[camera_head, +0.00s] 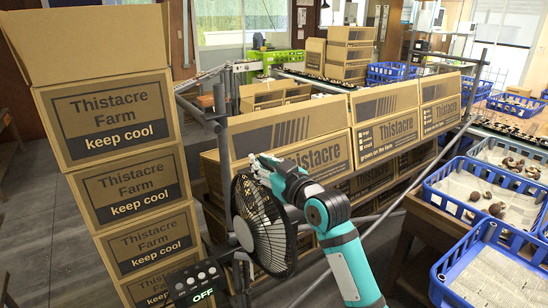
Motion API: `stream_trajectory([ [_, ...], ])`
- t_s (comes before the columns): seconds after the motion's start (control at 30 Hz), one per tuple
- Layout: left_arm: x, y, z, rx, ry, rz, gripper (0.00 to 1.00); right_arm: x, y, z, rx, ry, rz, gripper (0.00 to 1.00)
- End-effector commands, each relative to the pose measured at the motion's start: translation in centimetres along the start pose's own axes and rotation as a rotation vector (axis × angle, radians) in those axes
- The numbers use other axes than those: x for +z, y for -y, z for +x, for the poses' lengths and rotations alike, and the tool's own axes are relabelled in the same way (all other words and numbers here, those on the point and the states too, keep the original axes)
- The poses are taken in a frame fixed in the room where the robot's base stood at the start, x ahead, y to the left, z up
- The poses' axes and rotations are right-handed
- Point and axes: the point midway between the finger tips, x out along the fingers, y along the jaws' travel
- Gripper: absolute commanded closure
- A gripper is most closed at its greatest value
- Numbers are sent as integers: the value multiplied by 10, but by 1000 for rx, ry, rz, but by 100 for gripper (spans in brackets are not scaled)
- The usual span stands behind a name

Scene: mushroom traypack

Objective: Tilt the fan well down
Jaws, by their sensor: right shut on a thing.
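The fan (262,228) is a round black wire cage with a pale hub, in the middle of the head view, low in front of the carton rack. Its face is turned toward the lower left and looks close to upright. My right gripper (258,167) is shut on the top rim of the cage; the fingertips are small and partly hidden. My right arm comes up from the lower right and covers part of the space beside the fan. My left gripper is not in view.
A dark control box (195,284) marked OFF sits left of the fan. A stack of Thistacre Farm cartons (135,195) stands at the left. Printed cartons (385,130) lean on a metal rack behind. Blue crates (440,201), some with mushrooms, are at the right.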

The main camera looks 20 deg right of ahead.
Motion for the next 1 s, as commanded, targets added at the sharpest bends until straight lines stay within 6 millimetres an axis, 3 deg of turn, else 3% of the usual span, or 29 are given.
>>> stream_trajectory([
  [0.2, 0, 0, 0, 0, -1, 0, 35, 6, 26, 0, 2, 1, -165, 100],
  [0.4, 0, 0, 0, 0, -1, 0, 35, 13, 40, 0, 3, 1, -270, 100],
  [1.0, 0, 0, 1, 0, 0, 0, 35, 18, 48, 0, 4, -1, -343, 100],
])
